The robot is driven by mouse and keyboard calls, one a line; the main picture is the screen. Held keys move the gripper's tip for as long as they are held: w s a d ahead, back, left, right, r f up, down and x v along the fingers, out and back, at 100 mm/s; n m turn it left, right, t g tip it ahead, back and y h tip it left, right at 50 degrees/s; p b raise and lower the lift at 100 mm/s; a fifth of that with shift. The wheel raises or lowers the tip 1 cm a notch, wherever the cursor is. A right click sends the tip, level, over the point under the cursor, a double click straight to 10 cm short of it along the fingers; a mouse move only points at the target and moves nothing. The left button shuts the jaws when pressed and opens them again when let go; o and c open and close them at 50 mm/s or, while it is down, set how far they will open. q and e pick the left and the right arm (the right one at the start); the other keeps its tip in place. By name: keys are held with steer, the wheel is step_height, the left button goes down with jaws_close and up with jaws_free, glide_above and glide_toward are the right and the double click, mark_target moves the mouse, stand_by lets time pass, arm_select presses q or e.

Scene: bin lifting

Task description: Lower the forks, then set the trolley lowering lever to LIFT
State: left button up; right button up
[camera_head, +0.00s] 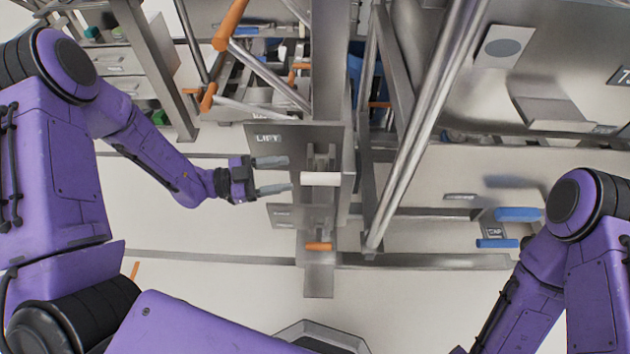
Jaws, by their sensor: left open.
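My left gripper (287,174) is open and empty, its two grey fingers pointing right. It is just left of a white cylindrical handle (320,179) on a grey metal bracket in the middle of the view, apart from it in the picture. A plate labelled LIFT (268,139) is just above the fingers. A lower plate (282,212) has lettering too small to read. I cannot tell which part is the lowering lever or how it is set. The forks cannot be made out clearly. My right arm shows at the lower right; its gripper is out of view.
An orange-tipped pedal (319,246) sits low on the central column. Metal posts and a slanted double rail (425,130) stand right of it. Blue handles (518,214) are near my right arm. Orange-ended bars (231,22) are at the upper left. Pale floor (200,290) is open below.

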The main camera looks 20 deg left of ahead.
mark_target(316, 179)
arm_select(q)
steer(key=d+m+g, duration=0.1)
steer(key=d+m, duration=0.1)
steer(key=d, duration=0.1)
steer(key=d+r+m+g+h, duration=0.1)
steer(key=d+m, duration=0.1)
steer(key=d+r+m+g+h, duration=0.1)
steer(key=d+m, duration=0.1)
steer(key=d, duration=0.1)
steer(key=shift+d+r+g, duration=0.1)
steer(key=shift+d+g, duration=0.25)
steer(key=shift+g, duration=0.05)
jaws_close()
